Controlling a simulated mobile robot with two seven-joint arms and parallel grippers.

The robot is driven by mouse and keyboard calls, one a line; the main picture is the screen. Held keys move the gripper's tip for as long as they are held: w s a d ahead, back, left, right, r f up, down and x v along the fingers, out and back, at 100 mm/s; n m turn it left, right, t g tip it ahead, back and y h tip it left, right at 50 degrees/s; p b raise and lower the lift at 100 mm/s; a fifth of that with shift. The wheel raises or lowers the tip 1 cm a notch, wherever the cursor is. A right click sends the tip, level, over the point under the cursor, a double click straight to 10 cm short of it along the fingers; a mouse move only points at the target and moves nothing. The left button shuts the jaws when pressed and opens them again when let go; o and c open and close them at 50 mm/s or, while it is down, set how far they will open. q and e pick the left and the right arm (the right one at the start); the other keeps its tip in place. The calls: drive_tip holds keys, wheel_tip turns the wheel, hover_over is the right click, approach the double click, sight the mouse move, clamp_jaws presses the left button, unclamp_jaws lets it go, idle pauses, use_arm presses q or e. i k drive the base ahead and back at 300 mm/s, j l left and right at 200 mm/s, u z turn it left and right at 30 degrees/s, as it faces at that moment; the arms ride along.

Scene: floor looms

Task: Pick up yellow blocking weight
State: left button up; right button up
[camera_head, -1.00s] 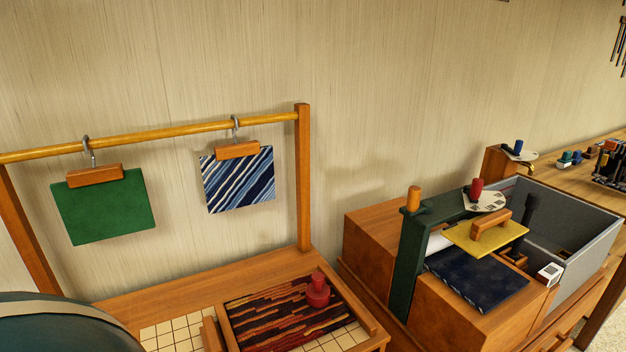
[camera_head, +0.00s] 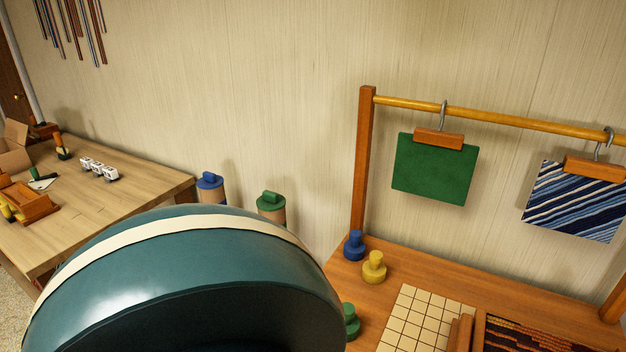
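The yellow blocking weight (camera_head: 374,267) is a small knobbed piece standing upright on the wooden blocking table (camera_head: 440,262), left of the gridded board. A blue weight (camera_head: 354,245) stands just behind it. A green weight (camera_head: 351,321) stands in front, partly hidden by a large teal rounded shape with a cream band, which fills the lower left of the view. Neither of my grippers is in view.
A gridded board (camera_head: 412,318) lies right of the weights. A wooden rack (camera_head: 366,165) above holds a green cloth (camera_head: 434,168) and a striped cloth (camera_head: 575,203). A wooden table (camera_head: 100,205) with small items stands at left. Blue-lidded (camera_head: 210,183) and green-lidded (camera_head: 270,203) containers stand between.

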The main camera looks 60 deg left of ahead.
sight(374, 271)
drive_tip(key=u, duration=1.65)
